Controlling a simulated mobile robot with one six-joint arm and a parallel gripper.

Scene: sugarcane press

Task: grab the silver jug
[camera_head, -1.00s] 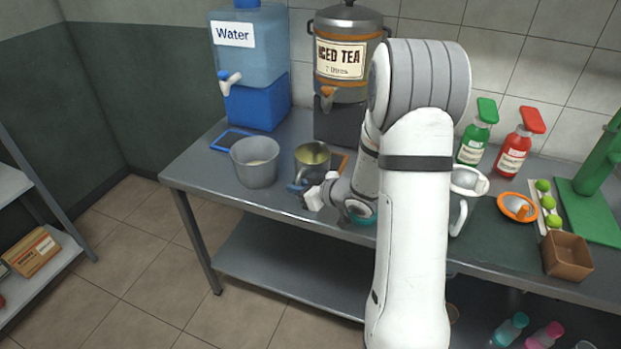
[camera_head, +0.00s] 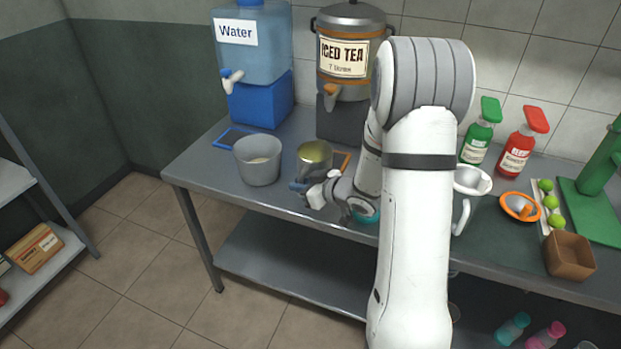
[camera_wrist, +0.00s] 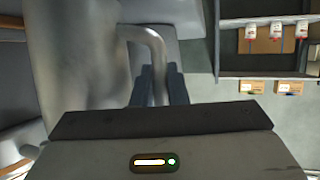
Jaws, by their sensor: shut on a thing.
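The silver jug (camera_head: 314,172) is at the front of the steel table, just right of a grey pot; its upper part looks olive-gold. In the wrist view the jug (camera_wrist: 85,60) fills the left side, with its curved handle (camera_wrist: 157,60) on the right. My gripper (camera_head: 300,187) is at the jug's front, left of my wrist. In the wrist view my gripper's dark fingers (camera_wrist: 160,88) are closed on the handle. My arm stands in front of part of the table. I cannot tell whether the jug's base touches the table.
The grey pot (camera_head: 257,162) stands close on the left. The water dispenser (camera_head: 252,60) and iced tea dispenser (camera_head: 346,60) stand behind. A pale jug (camera_head: 472,182), spray bottles, an orange juicer (camera_head: 520,207) and a brown box (camera_head: 568,256) are on the right. The front left table corner is clear.

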